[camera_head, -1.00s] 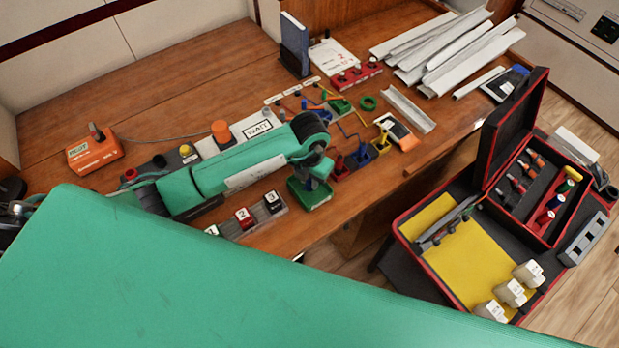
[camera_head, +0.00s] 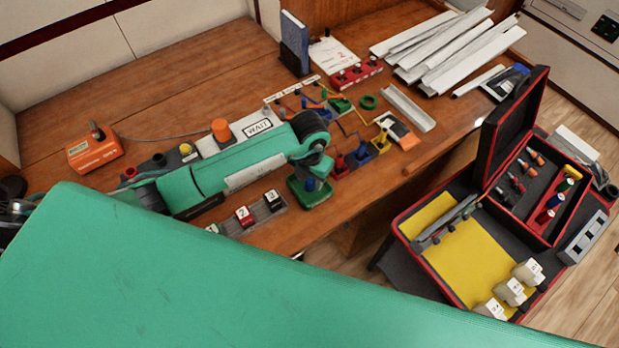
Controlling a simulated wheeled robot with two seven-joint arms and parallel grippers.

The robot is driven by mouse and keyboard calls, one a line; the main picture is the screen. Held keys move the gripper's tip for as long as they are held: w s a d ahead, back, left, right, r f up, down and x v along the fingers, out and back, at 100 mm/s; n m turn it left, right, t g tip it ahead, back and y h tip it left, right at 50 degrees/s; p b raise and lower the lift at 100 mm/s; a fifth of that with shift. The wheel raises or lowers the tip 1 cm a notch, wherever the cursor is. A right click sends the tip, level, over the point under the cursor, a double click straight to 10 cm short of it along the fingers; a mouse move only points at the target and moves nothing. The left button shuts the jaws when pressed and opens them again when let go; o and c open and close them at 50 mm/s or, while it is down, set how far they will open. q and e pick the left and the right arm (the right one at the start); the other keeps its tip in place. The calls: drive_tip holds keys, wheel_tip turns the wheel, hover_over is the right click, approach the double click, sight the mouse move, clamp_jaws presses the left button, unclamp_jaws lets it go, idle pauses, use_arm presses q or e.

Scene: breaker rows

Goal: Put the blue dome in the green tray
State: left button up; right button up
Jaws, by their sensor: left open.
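My left gripper (camera_head: 314,172) is at the end of the green arm reaching in from the left. It is open, pointing down just above a small green tray (camera_head: 312,202) near the table's front edge. A small blue piece, seemingly the blue dome (camera_head: 310,185), shows below the gripper, inside the outline of this tray. The gripper partly hides it, and I cannot tell whether it touches the tray floor. Another blue piece (camera_head: 362,151) stands in a blue tray to the right. My right gripper is not in view.
A red tray (camera_head: 340,170) and a yellow tray (camera_head: 381,147) stand right of the gripper. Numbered blocks (camera_head: 243,216) lie to its left front. An open toolbox (camera_head: 450,250) stands at the right. A large green part of mine covers the lower foreground. The table's back left is mostly bare.

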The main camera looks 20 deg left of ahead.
sight(310, 181)
use_arm(q)
wheel_tip(310, 181, up, 11)
drive_tip(key=b, duration=0.2)
idle(0.6)
